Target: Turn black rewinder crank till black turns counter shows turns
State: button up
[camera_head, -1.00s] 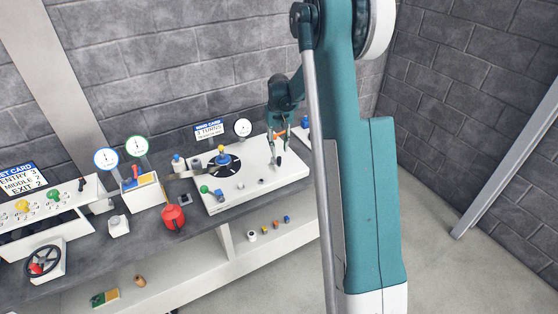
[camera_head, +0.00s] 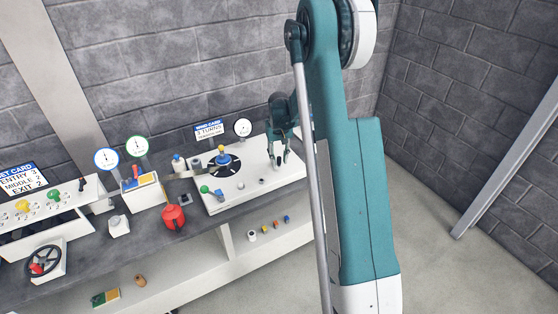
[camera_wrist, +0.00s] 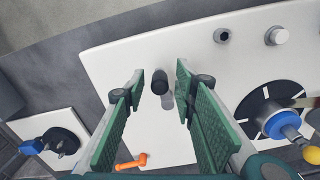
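A short black upright peg (camera_wrist: 160,82), which looks like the grip of the black rewinder crank, stands over the white panel (camera_wrist: 120,65) in the wrist view. My gripper (camera_wrist: 160,72) is open, with its green pads on either side of the peg and a gap on both sides. The head view shows my gripper (camera_head: 279,158) at the right part of the white panel (camera_head: 292,172), where it hides the peg. A round white dial with a black rim (camera_head: 243,127), likely the turns counter, stands behind the panel; its reading is too small to tell. A card (camera_head: 209,129) beside it reads "3 TURNS".
An orange lever (camera_wrist: 132,162) lies near the left finger. A black disc with a blue hub and yellow knob (camera_wrist: 278,122) is to the right. A black part with a blue knob (camera_wrist: 62,140) sits on a separate white plate. A red container (camera_head: 172,216) stands left of the panel.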

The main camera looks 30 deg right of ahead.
jog(key=shift+f, duration=0.2)
jog(key=shift+c, duration=0.3)
grip_shut()
jog(key=shift+d+n+b, duration=0.15)
jog(key=shift+n+b, duration=0.15)
